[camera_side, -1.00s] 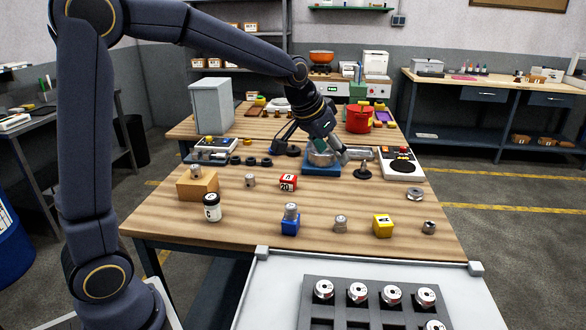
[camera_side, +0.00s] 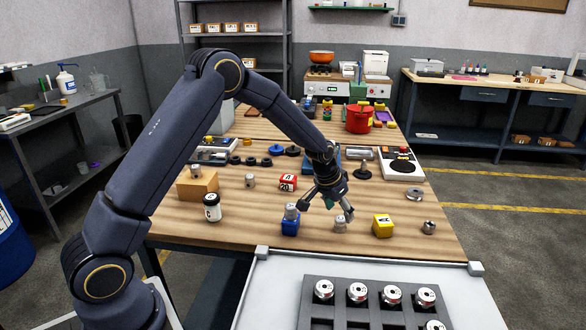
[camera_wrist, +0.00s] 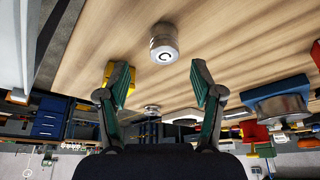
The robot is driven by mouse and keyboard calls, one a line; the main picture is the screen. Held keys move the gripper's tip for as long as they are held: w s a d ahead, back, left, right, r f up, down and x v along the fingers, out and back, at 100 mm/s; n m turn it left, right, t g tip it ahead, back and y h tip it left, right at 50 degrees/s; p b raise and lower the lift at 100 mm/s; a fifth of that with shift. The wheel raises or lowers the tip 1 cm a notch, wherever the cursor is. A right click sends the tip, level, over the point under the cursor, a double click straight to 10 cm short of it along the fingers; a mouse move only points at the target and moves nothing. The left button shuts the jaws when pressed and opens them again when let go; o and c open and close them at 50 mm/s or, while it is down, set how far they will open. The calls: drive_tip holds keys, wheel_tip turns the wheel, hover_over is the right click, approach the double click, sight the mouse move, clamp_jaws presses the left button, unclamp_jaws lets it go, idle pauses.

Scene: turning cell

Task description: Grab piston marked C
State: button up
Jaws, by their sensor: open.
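The piston marked C (camera_wrist: 164,45) is a short silver cylinder on the wooden table in the wrist view, with the C on its face. It lies just beyond my fingertips, centred between them and apart from both. In the side view it appears to be the silver piston (camera_side: 341,223) between the blue block and the yellow block, partly behind one finger. My gripper (camera_side: 326,205) is low over the table there. Its two fingers are spread and empty, and the gap between them (camera_wrist: 161,75) shows clear in the wrist view.
A blue block (camera_side: 290,227) with a silver piece on top stands left of the gripper. A yellow block (camera_side: 383,228) stands to the right. A red marked block (camera_side: 288,182) is behind. A dark tray (camera_side: 348,314) with several silver pistons is in front.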

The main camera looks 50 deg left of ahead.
sight(341, 218)
drive_tip(key=x, duration=0.5)
drive_tip(key=shift+a+f, duration=0.1)
drive_tip(key=shift+a, duration=0.2)
clamp_jaws()
